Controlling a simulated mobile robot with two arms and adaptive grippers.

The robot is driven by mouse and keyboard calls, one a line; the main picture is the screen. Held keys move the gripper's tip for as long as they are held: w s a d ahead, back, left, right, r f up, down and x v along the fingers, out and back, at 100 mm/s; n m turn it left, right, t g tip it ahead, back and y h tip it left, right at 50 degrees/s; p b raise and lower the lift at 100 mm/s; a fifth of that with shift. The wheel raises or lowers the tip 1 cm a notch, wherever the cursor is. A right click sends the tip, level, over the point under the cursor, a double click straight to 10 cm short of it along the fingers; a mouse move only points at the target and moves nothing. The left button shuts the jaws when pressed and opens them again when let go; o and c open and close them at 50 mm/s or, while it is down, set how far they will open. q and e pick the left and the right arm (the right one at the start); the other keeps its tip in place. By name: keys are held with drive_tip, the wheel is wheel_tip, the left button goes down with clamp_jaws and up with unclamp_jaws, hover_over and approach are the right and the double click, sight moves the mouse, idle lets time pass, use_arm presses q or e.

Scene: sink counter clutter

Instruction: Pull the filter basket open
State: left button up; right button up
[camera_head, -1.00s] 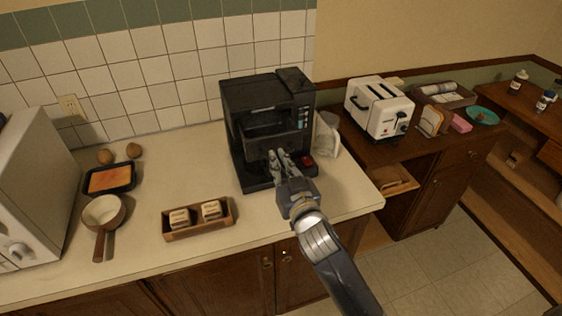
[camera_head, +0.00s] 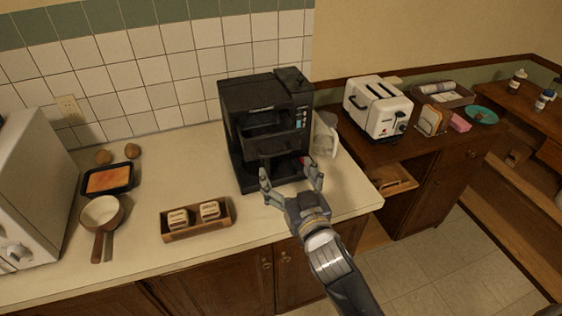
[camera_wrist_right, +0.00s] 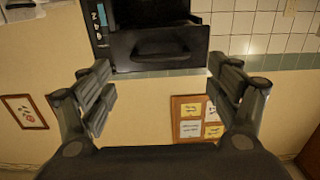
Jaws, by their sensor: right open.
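The black coffee maker (camera_head: 238,105) stands on the counter against the tiled wall. Its filter basket (camera_head: 283,146) is at mid-height on the front and appears to stand out from the body, with a dark gap above it. The basket front with its handle (camera_wrist_right: 160,48) fills the top middle of the right wrist view. My right gripper (camera_head: 288,172) is open and empty in front of and below the basket, its fingers spread and apart from the handle. In the wrist view its two fingers (camera_wrist_right: 158,68) lie to either side below the basket. My left gripper is not in view.
A wooden tray (camera_head: 196,229) with two small blocks sits left of the coffee maker. A pan (camera_head: 102,212), a baking dish (camera_head: 108,180) and a microwave (camera_head: 30,190) stand further left. A toaster (camera_head: 377,108) is on the right counter. A whitish item (camera_head: 325,135) stands beside the coffee maker.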

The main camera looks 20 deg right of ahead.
drive_tip(key=s, duration=0.7)
drive_tip(key=shift+s, duration=0.35)
